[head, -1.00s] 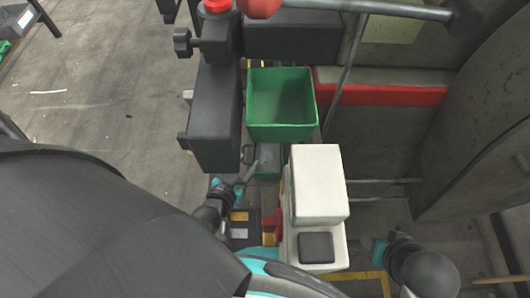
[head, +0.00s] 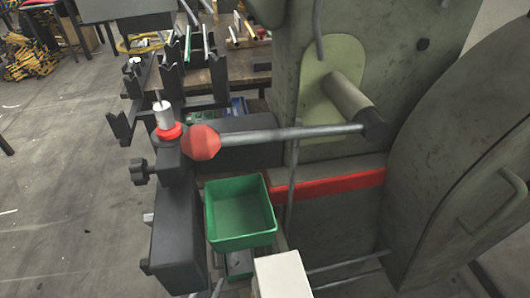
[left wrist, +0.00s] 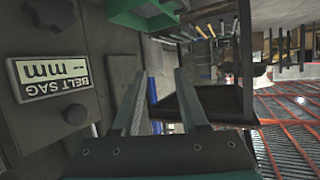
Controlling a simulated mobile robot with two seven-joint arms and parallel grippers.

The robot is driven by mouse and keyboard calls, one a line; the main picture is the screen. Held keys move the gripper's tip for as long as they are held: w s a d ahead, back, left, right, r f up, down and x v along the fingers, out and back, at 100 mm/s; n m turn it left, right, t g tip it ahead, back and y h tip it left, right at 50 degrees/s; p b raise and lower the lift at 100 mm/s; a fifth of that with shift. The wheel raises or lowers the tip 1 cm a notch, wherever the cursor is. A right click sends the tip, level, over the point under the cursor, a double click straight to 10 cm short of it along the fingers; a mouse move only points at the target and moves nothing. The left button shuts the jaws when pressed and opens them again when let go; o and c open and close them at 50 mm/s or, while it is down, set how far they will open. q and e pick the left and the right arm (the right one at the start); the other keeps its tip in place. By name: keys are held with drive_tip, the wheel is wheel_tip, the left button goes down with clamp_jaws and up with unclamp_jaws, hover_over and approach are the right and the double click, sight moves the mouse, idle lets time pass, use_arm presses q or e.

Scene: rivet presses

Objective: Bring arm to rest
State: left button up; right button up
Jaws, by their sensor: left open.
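My left gripper (left wrist: 158,75) shows in the left wrist view with its two fingers apart and nothing between them. In the head view only a thin grey tip (head: 218,289), probably of this gripper, shows at the bottom edge, below the green bin (head: 240,212). The green bin's underside also shows at the top of the left wrist view (left wrist: 140,14), beyond the fingertips. The rest of my left arm is out of the head view. My right gripper is in neither view.
The rivet press (head: 345,80) fills the right, with a red-knobbed lever (head: 200,142) reaching left. A dark post (head: 178,235) stands left of the bin. A white box (head: 283,276) is at the bottom.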

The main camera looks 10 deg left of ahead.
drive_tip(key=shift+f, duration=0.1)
use_arm(q)
drive_tip(key=s+a+f+m+g+p, duration=0.1)
drive_tip(key=s+f+g+p, duration=0.4)
drive_tip(key=s, duration=0.4)
drive_tip(key=s+a+f+m+g+p, duration=0.1)
drive_tip(key=s+f+g+p, duration=0.3)
drive_tip(key=s, duration=0.5)
drive_tip(key=shift+a+f+g+p, duration=0.4)
drive_tip(key=shift+g+p, duration=0.4)
drive_tip(key=shift+g, duration=0.3)
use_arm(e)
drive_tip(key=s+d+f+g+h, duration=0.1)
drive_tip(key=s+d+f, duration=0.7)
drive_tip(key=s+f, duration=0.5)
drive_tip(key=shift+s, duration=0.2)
use_arm(q)
drive_tip(key=shift+s, duration=0.15)
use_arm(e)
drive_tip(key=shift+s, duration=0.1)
